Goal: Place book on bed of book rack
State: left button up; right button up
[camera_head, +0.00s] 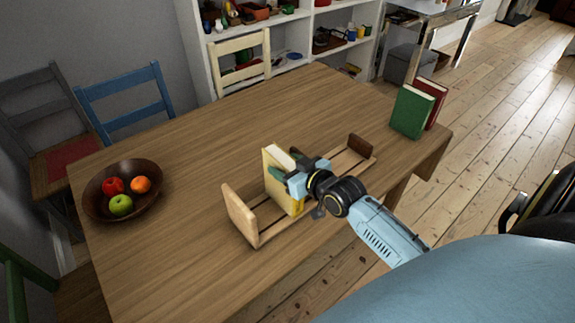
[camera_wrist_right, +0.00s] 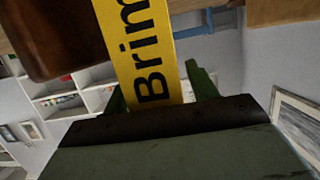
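A yellow book (camera_head: 282,188) stands upright in the wooden book rack (camera_head: 243,217), nearer the rack's left end board, on the table. My right gripper (camera_head: 297,173) is at the book's upper part, with one finger on either side of it. In the right wrist view, the book's yellow spine (camera_wrist_right: 150,60) with black lettering shows between the green fingers (camera_wrist_right: 160,92). Narrow gaps seem to show beside the spine, so the fingers look open around it. The gripper hides part of the book and rack. My left gripper is not in view.
A bowl (camera_head: 125,207) of fruit stands at the table's left. A green book (camera_head: 411,112) and a red book (camera_head: 436,92) stand near the right edge. The middle of the wooden table (camera_head: 215,140) is clear. Chairs and shelves stand behind.

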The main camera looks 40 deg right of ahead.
jog(key=shift+r, duration=0.2)
jog(key=p+v, duration=0.1)
jog(key=v, duration=1.1)
